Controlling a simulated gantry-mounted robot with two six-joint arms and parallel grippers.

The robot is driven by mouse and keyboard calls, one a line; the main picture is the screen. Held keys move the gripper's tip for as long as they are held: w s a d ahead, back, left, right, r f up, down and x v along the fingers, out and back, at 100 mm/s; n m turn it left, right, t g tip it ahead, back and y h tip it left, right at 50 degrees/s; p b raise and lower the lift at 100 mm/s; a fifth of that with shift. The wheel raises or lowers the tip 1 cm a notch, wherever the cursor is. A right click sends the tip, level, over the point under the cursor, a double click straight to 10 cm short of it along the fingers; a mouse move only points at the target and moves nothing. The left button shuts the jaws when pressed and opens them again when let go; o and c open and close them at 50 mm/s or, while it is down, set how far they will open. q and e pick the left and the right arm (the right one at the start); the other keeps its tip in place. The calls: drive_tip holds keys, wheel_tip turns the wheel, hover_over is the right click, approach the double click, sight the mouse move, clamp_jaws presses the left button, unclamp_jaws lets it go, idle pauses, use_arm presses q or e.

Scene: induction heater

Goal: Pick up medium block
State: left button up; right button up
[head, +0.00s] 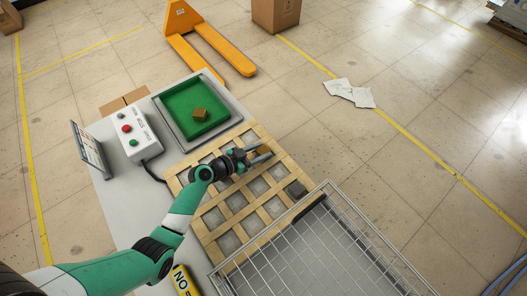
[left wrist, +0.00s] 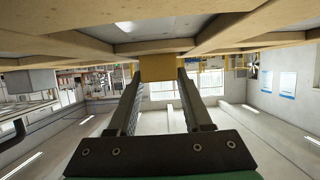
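A gold-brown block (left wrist: 158,68) sits between the two fingertips of my left gripper (left wrist: 160,76) in the left wrist view, with no gap visible on either side. In the head view my left gripper (head: 263,156) is low over the wooden grid (head: 255,215), near its right side, and mostly covers this block. The block is close to the grid; I cannot tell whether it touches it. Another gold-brown block (head: 199,114) lies in the green tray (head: 178,101). My right gripper is not in view.
A control box (head: 138,135) with buttons and a tablet-like screen (head: 91,148) stand at the table's left. A wire basket (head: 325,250) is beside the grid at the front right. Free air lies above the grid.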

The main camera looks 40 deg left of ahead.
sight(260, 152)
use_arm(q)
clamp_jaws()
drive_tip(key=shift+r, duration=0.5)
wheel_tip(260, 152, up, 3)
drive_tip(key=shift+f+p, duration=0.15)
drive_tip(key=shift+p, duration=0.8)
drive_tip(key=s+d+r+p, duration=0.2)
drive_tip(key=s+r+p, duration=0.4)
drive_tip(key=s+r, duration=0.3)
drive_tip(key=s, duration=0.4)
drive_tip(key=shift+s+d+r+p, duration=0.2)
drive_tip(key=shift+s+d+p, duration=0.1)
drive_tip(key=shift+s+p, duration=0.1)
